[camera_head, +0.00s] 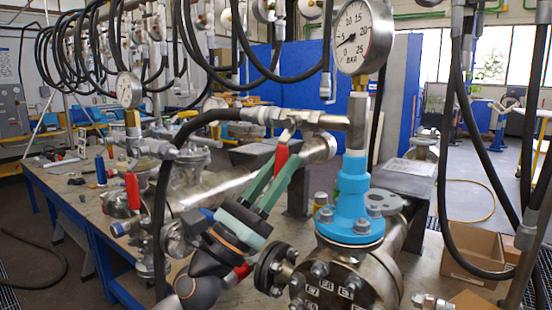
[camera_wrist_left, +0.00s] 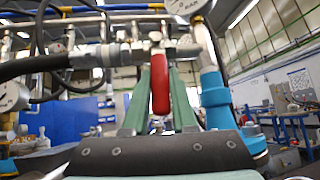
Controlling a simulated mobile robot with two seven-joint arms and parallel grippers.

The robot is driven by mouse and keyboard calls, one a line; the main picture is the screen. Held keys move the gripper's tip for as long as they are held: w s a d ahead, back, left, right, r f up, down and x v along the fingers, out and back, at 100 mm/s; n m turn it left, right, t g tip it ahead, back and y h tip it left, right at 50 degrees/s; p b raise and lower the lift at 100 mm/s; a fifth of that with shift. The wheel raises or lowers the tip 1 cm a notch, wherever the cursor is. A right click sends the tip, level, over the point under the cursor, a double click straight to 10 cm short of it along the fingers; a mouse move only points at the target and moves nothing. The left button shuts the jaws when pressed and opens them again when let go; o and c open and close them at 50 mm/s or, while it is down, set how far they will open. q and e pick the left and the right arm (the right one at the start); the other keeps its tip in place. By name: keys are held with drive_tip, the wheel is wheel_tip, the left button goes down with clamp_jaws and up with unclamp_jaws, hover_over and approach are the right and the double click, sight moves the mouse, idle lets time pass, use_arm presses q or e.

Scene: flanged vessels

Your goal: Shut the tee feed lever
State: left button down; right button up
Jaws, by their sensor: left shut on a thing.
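The tee feed lever (camera_head: 281,156) has a red grip and hangs below the metal tee fitting (camera_head: 285,120), where the black hose joins. My left gripper (camera_head: 285,165) has green fingers, comes up from below and is shut on the lever's red grip. In the left wrist view the red grip (camera_wrist_left: 159,82) stands upright between the two green fingers, below the horizontal pipe. The fingers hide part of the grip in the head view. My right gripper is not in view.
A blue flanged fitting (camera_head: 350,205) and a pressure gauge (camera_head: 363,36) stand close right of the lever. A black hose (camera_head: 165,200) loops down at left. Another red lever (camera_head: 132,190) is on the left vessel. Cardboard boxes (camera_head: 475,255) sit at right.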

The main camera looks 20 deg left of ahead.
use_arm(q)
drive_tip(key=shift+s+d+n+t+y, duration=0.1)
drive_tip(key=shift+d+n+t+y, duration=0.15)
drive_tip(key=shift+n+t+y, duration=0.6)
drive_tip(key=shift+n, duration=0.35)
drive_tip(key=c, duration=0.7)
unclamp_jaws()
